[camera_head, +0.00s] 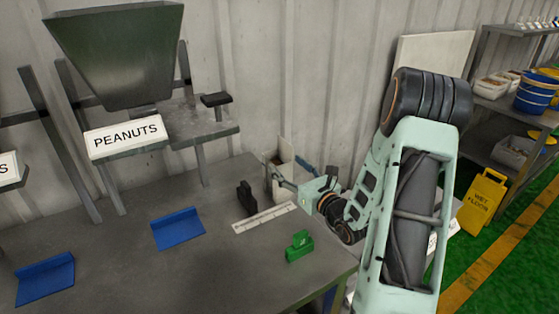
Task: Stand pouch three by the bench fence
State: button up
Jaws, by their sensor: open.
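The grey bench (125,260) stands against the ribbed wall. A pale strip with small marks (265,217) lies near its right end; I cannot tell whether it is the fence. A small black upright piece (246,198) stands just behind the strip. My gripper (284,167) is open above the bench's back right part, its fingers pointing left. A pale, upright thing (281,157) shows behind the fingers, partly covered by them; I cannot tell whether it is a pouch or a container. I see no pouch clearly marked three.
A green block-like tool (299,246) sits by the bench's front right edge. Blue trays (178,228) (45,278) lie further left. The PEANUTS hopper (115,50) stands at the back. A yellow wet-floor sign (482,201) and shelves (500,110) are at right.

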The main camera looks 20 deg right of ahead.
jog(key=s, duration=0.2)
jog(key=s+d, duration=0.1)
jog(key=s, duration=0.2)
jog(key=shift+s, duration=0.3)
